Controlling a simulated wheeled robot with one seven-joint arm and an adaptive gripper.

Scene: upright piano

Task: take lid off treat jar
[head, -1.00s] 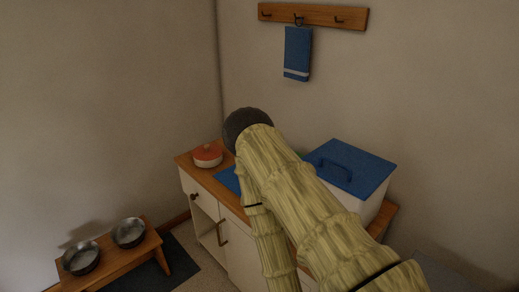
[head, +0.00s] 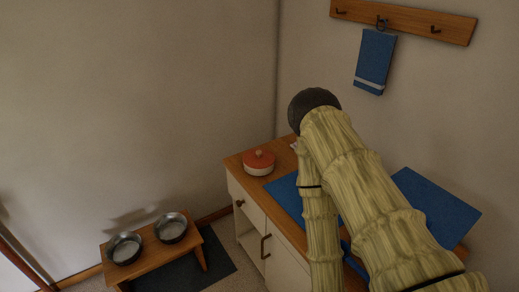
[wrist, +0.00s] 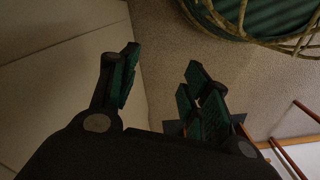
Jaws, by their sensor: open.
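A low, round, pale jar with an orange-red lid (head: 258,156) and a small light knob on top stands at the far left end of the wooden cabinet top (head: 238,167). The lid sits on the jar. I take this to be the treat jar. My arm rises across the right half of the head view, and my gripper is not clearly seen there. In the wrist view my gripper (wrist: 163,78) has its dark green-padded fingers spread with nothing between them. The jar is not in the wrist view, which looks down at carpet beside a pale panel.
A blue mat (head: 284,190) lies beside the jar. A low stand (head: 163,256) with two metal bowls is at left. A towel (head: 375,62) hangs from the wall rack. A green round wicker bed (wrist: 275,15) lies on the carpet.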

